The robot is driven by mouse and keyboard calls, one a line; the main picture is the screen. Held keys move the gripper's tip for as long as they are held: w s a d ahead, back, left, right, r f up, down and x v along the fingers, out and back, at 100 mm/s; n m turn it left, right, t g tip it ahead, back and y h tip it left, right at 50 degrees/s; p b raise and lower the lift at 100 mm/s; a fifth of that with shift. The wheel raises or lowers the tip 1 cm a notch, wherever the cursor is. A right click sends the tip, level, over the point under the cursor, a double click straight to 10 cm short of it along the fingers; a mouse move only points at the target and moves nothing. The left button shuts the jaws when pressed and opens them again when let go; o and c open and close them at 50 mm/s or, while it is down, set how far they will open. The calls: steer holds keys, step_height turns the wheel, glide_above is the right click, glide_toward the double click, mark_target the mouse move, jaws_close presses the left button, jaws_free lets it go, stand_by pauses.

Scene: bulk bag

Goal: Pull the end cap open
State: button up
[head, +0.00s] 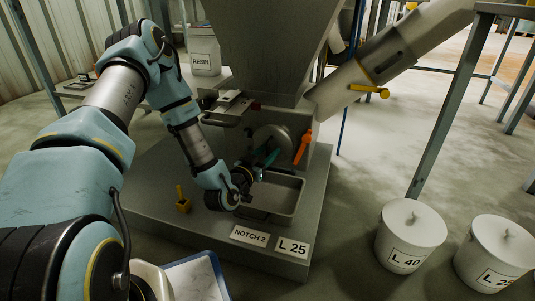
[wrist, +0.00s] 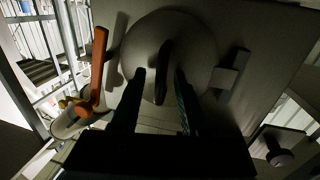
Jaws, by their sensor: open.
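The end cap (head: 270,135) is a round grey disc on the front of the machine body under the hopper. In the wrist view the end cap (wrist: 195,48) faces me and looks flat against its housing. A dark upright handle (wrist: 163,65) stands out from its middle. My gripper (head: 263,162) is in front of the cap; in the wrist view my gripper (wrist: 159,80) is open, one finger on each side of the handle. A gap shows between handle and fingers; I cannot tell how deep the fingers reach.
An orange lever (head: 303,147) is beside the cap; it also shows in the wrist view (wrist: 97,65). A metal tray (head: 290,196) sits below. A dark clasp (wrist: 236,72) is at the cap's other side. White tubs (head: 408,222) stand on the floor at right.

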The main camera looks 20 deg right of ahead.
jaws_close()
stand_by(1.4)
